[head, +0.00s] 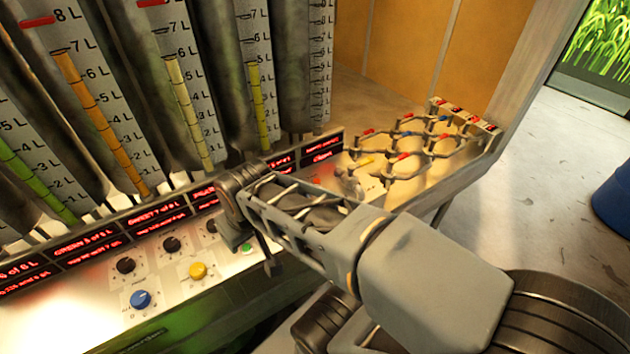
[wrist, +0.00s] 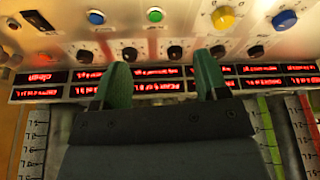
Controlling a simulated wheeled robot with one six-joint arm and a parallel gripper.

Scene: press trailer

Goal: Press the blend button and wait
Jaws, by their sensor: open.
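A sloped control panel (head: 170,258) carries small buttons and knobs. A round green button (wrist: 155,14) and a round blue button (wrist: 96,17) show in the wrist view. I cannot read their labels, so I cannot tell which is the blend button. My gripper (wrist: 160,72) is open, its two green fingers apart with nothing between them. The fingers overlap the red displays in that view; the green button lies beyond them, apart in the picture. In the head view my arm hides part of the panel.
A yellow knob (head: 198,270) and a blue knob (head: 140,299) sit on the panel, with several black knobs. Tall graduated tubes with coloured levels stand behind red displays (head: 160,215). A lattice rack (head: 420,140) is at right. A blue bin (head: 612,197) stands on open floor.

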